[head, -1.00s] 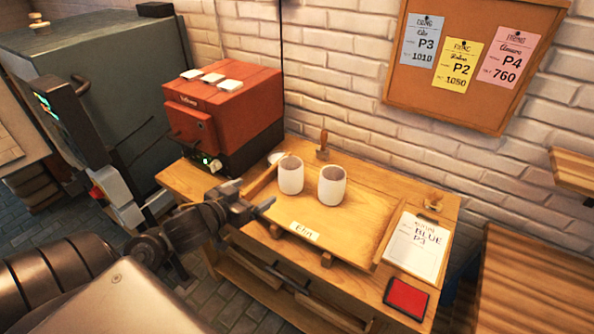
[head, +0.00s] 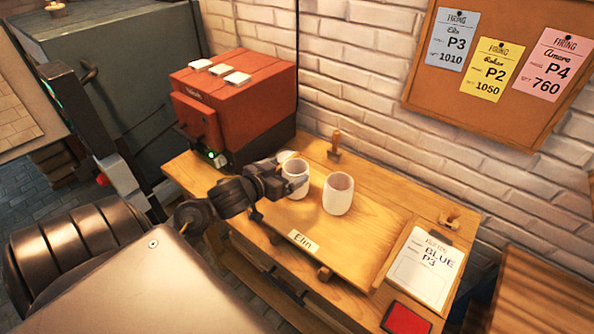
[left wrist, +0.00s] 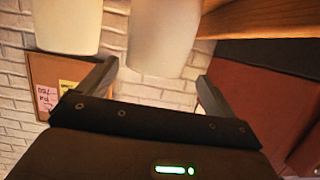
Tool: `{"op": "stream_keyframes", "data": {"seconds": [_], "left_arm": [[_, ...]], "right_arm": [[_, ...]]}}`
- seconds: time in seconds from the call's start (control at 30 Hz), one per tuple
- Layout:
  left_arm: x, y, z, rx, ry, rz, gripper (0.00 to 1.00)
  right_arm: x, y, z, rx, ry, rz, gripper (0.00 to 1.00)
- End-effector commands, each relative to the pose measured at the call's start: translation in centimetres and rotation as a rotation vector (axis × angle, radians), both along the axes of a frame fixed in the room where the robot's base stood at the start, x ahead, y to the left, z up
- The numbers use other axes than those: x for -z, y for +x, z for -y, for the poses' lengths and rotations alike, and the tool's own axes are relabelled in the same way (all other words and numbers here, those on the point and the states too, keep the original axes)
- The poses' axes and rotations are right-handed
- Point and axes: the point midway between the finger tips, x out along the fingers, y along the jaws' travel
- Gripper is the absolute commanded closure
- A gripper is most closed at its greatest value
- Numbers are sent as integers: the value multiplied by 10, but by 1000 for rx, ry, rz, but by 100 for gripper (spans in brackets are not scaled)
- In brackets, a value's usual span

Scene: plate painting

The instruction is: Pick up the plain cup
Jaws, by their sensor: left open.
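Two pale, handleless cups stand upright on the wooden board (head: 345,235) labelled "Elin". The left cup (head: 296,182) and the right cup (head: 338,197) both look plain from here; I cannot tell which one the task means. My left gripper (head: 272,184) is at the near left side of the left cup and partly covers it. In the left wrist view its jaws (left wrist: 158,74) are open, with one cup (left wrist: 163,32) ahead between the fingers and the other cup (left wrist: 67,24) outside them, to the left. No grip on a cup shows. My right gripper is out of view.
A red kiln-like box (head: 235,100) stands close behind my left gripper. A stamp with a wooden handle (head: 335,147) stands behind the cups. A brick wall is behind.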

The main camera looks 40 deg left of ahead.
Motion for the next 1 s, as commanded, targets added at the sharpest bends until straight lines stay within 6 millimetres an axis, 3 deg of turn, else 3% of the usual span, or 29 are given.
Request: {"op": "stream_keyframes", "data": {"seconds": [0.27, 0.6, 0.87, 1.0], "left_arm": [[2, 11, 2, 4, -1, 0, 9], [15, 54, 6, 4, 0, 0, 9], [17, 56, 6, 4, 1, -1, 9], [17, 56, 6, 4, 1, -1, 25]], "right_arm": [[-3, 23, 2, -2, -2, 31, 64], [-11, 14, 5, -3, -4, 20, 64], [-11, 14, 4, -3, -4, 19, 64], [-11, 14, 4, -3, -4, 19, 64]]}}
